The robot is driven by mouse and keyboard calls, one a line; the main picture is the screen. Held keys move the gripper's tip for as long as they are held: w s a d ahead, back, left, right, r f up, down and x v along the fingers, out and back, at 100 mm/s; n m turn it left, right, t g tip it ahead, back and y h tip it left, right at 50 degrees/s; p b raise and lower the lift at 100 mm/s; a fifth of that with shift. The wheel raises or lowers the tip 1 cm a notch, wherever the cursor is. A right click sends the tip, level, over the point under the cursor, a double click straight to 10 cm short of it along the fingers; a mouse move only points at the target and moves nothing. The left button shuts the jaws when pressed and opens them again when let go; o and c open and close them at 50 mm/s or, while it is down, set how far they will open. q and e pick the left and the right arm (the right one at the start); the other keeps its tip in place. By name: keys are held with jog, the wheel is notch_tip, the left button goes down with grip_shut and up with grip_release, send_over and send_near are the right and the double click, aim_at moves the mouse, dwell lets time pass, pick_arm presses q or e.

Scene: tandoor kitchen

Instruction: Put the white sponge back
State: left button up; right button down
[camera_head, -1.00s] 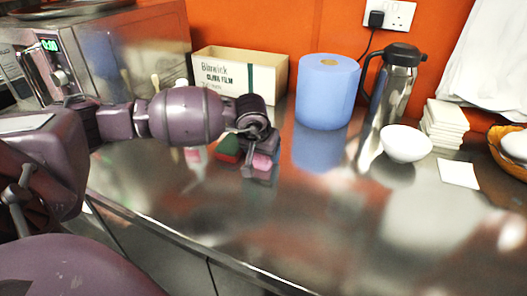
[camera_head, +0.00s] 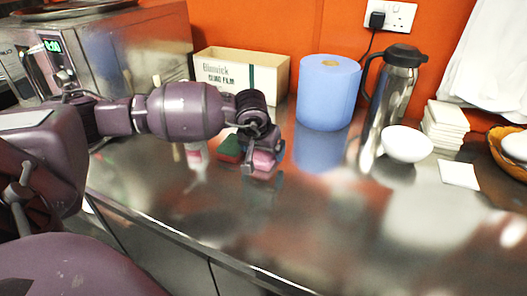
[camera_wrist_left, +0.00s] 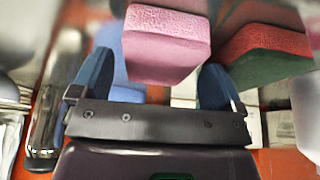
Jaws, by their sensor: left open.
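My left gripper (camera_head: 262,148) is open, low over the steel counter in the head view. A pink sponge-like block (camera_head: 265,161) is at its fingers. In the left wrist view, the pink block (camera_wrist_left: 160,45) shows between and just beyond the two blue fingertips of the gripper (camera_wrist_left: 152,80); I cannot tell whether they touch it. A red and green block (camera_head: 229,148) lies just left of it, and shows at right in the wrist view (camera_wrist_left: 265,60). I cannot make out a clearly white sponge. A flat white square (camera_head: 459,174) lies by a stack of white squares (camera_head: 445,127). My right gripper is out of view.
A cardboard box (camera_head: 240,75), blue paper roll (camera_head: 328,92), steel flask (camera_head: 393,90) and white bowl (camera_head: 406,144) stand behind and to the right. A wicker basket (camera_head: 508,150) is at the right edge. The front counter is clear.

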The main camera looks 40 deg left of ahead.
pick_arm(q)
jog(key=p+v, duration=0.1)
jog(key=v, duration=0.8)
jog(key=shift+s+r, duration=0.1)
jog(key=shift+r, duration=0.05)
jog(key=shift+s+d+r, duration=0.1)
jog(key=shift+s+r, duration=0.15)
jog(key=shift+r, duration=0.3)
jog(key=shift+s+f, duration=0.1)
